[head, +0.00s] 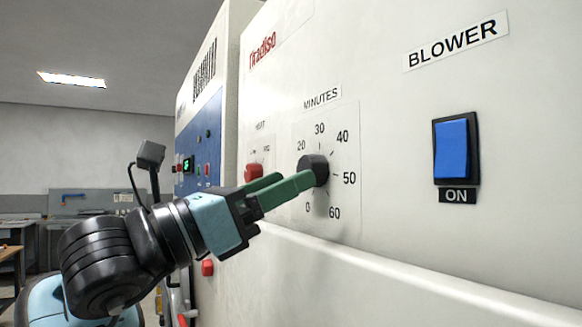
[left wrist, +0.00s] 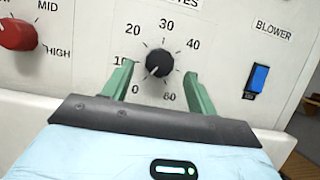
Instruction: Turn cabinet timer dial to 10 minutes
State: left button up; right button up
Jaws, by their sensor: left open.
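The timer dial is a round black knob (head: 316,170) on a cream panel marked MINUTES, with numbers from 0 to 60 around it. It also shows in the left wrist view (left wrist: 159,63), where its pale pointer line slants to the lower left, roughly toward the 0. My left gripper (head: 295,181) reaches in from the left with its green fingers open. In the left wrist view the fingertips (left wrist: 159,72) stand on either side of the knob, with gaps visible. In the head view one finger overlaps the knob's edge; I cannot tell whether it touches. My right gripper is not in view.
A red heat knob (head: 254,172) sits left of the dial and also shows in the left wrist view (left wrist: 18,34). A blue blower switch (head: 456,149), labelled ON, is to the right. A ledge (head: 400,285) juts out below the panel.

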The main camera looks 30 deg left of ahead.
aim_at(318, 164)
pick_arm(q)
jog(key=x, duration=0.2)
jog(key=shift+w+d+r, duration=0.1)
jog(key=shift+w+d, duration=0.1)
jog(key=shift+w, duration=0.15)
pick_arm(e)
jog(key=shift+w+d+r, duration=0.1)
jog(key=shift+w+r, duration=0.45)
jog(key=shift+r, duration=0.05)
pick_arm(q)
jog(key=c, duration=1)
jog(key=shift+m, duration=0.3)
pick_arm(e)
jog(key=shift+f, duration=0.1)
